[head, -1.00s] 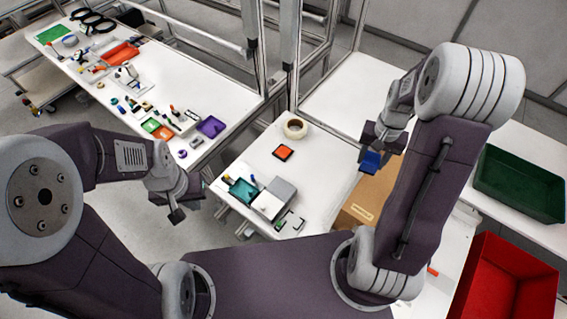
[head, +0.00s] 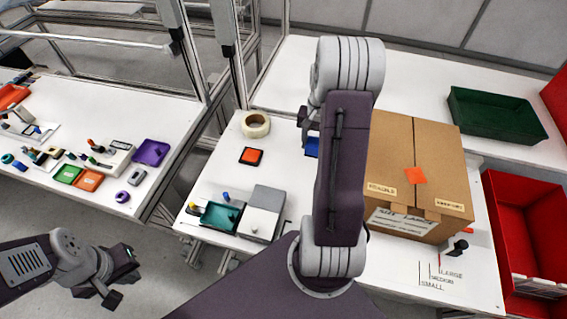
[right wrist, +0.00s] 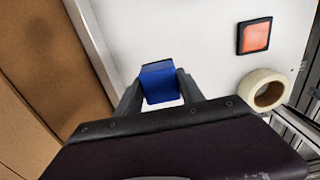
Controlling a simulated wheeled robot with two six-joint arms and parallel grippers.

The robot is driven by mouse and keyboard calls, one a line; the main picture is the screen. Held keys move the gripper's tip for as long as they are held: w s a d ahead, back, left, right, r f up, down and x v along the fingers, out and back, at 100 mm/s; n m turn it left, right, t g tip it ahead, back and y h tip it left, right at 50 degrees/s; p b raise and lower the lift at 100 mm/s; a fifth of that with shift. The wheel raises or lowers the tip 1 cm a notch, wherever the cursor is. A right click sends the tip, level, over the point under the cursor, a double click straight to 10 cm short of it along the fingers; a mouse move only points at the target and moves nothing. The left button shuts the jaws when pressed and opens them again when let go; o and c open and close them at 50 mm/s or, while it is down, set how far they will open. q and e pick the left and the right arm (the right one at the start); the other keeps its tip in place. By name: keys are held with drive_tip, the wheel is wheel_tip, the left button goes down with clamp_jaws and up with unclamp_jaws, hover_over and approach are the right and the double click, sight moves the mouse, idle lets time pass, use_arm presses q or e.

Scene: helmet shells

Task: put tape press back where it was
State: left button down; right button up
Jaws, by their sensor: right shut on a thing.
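My right gripper (right wrist: 158,92) is shut on a blue block, likely the tape press (right wrist: 158,80), which sits between its two fingers over the white table. In the head view the block (head: 312,147) shows as a small blue patch, partly hidden by my right arm, just left of the cardboard box. Whether it touches the table cannot be told. My left gripper (head: 118,284) looks open and empty, low at the left over the floor, away from the tables.
A tape roll (head: 256,124) and an orange-topped pad (head: 251,156) lie on the table left of my right gripper. A teal tray (head: 221,217) and a grey-white box (head: 262,213) are at the front. A cardboard box (head: 400,160) stands right. A red bin (head: 510,220) is beyond.

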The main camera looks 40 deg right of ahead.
drive_tip(key=w+a+f, duration=0.3)
drive_tip(key=w+a, duration=0.1)
drive_tip(key=w+a+f, duration=0.2)
drive_tip(key=w, duration=0.1)
drive_tip(key=shift+a+f, duration=0.2)
drive_tip(key=shift+f, duration=0.15)
drive_tip(key=f, duration=0.3)
drive_tip(key=shift+s+f+p, duration=0.2)
drive_tip(key=shift+p, duration=0.15)
drive_tip(key=shift+w+d+f, duration=0.1)
drive_tip(key=shift+w+f, duration=0.05)
drive_tip(key=shift+f, duration=0.15)
drive_tip(key=shift+f, duration=0.15)
drive_tip(key=o, duration=1.2)
